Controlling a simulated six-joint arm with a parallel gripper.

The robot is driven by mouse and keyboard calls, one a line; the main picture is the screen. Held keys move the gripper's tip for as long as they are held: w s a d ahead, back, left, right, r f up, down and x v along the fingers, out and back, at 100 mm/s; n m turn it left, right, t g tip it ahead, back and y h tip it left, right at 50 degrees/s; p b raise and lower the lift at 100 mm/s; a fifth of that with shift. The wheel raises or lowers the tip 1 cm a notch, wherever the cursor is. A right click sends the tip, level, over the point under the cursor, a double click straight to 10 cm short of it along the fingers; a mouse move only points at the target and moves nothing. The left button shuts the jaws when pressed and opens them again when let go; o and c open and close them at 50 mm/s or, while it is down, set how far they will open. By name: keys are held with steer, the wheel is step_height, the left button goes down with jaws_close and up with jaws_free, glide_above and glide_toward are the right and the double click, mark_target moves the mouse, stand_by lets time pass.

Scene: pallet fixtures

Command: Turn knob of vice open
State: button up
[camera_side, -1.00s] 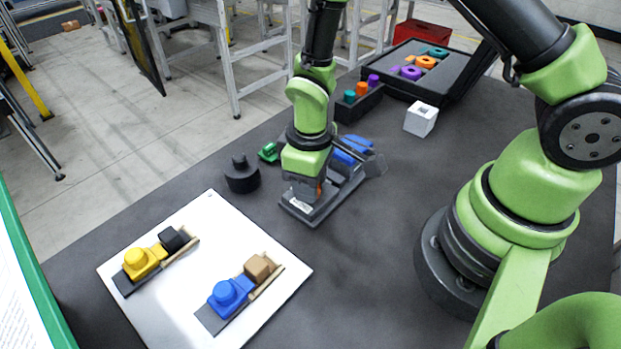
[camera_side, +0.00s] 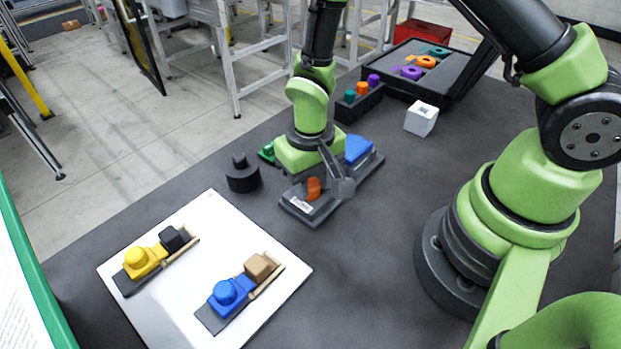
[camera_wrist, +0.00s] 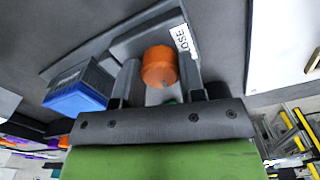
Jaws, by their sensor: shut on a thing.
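The vice (camera_side: 323,212) is a dark grey fixture on the table with a blue block (camera_side: 358,149) at its far end and a white label at its near end. Its orange knob (camera_side: 313,189) shows beside my gripper (camera_side: 320,183). In the wrist view, the two fingers of my gripper (camera_wrist: 160,80) stand on either side of the orange knob (camera_wrist: 159,66) and are shut on it. The blue block (camera_wrist: 76,92) is to their left. The white label (camera_wrist: 182,40), partly cut off by a finger, reads "OSE". A green part (camera_side: 266,153) shows behind my gripper, partly hidden.
A white board (camera_side: 207,205) at the front left bears yellow and blue parts. A black stepped cylinder (camera_side: 241,177) stands left of the vice. A white cube (camera_side: 421,118) and a black tray (camera_side: 455,78) with coloured parts are at the back.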

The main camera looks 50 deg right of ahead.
stand_by(0.4)
steer(key=o, duration=0.9)
steer(key=shift+o, duration=0.2)
step_height(320, 180, up, 10)
step_height(320, 180, up, 12)
steer(key=r+m+t+y, duration=0.1)
steer(key=t, duration=0.3)
glide_above(310, 183)
steer(key=s+d, duration=0.3)
steer(key=s, duration=0.2)
steer(key=s+d+r+t+y, duration=0.1)
steer(key=s+r+t, duration=0.2)
steer(key=s, duration=0.4)
steer(key=shift+s+r, duration=0.3)
steer(key=shift+r, duration=0.55)
